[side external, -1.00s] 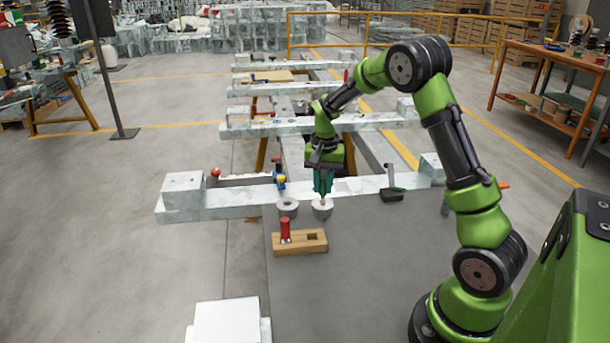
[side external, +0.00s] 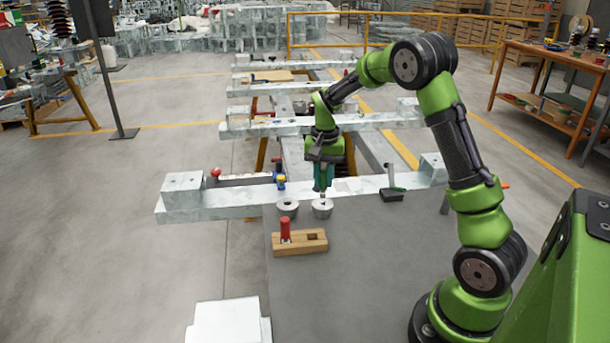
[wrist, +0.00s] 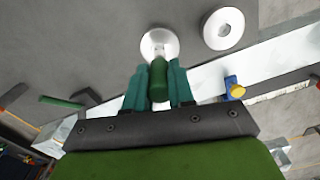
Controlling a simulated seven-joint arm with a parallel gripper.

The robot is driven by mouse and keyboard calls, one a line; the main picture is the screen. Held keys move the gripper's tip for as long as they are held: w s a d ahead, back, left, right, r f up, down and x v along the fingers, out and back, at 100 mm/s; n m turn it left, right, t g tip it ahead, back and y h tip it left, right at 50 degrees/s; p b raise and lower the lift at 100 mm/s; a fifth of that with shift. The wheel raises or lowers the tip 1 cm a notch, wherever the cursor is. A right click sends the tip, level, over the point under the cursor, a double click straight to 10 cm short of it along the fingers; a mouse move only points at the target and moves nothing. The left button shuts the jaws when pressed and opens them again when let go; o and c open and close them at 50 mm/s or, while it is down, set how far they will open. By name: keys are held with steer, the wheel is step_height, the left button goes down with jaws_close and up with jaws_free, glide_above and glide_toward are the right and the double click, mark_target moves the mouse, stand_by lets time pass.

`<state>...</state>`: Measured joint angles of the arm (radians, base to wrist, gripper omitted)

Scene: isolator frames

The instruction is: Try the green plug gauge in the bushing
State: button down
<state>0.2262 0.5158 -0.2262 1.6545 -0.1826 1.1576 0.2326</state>
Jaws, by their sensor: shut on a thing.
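My gripper (side external: 323,187) is shut on the green plug gauge (wrist: 158,78), seen between the teal fingers in the wrist view. The gauge points down, with its pale metal end at the bore of the right-hand bushing (side external: 322,209), a thick grey ring on the table. That bushing also shows in the wrist view (wrist: 160,43). I cannot tell how far the end sits in the bore. A second ring-shaped bushing (side external: 287,207) lies to the left, its hole empty; it shows in the wrist view (wrist: 223,27).
A wooden block (side external: 300,243) nearer the camera holds a red plug gauge (side external: 285,229) upright; its right hole is empty. A dark tool with an upright handle (side external: 392,194) is to the right. A blue and yellow piece (side external: 280,181) is behind left. The front table (side external: 350,285) is clear.

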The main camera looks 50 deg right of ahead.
steer(key=shift+r, duration=2.75)
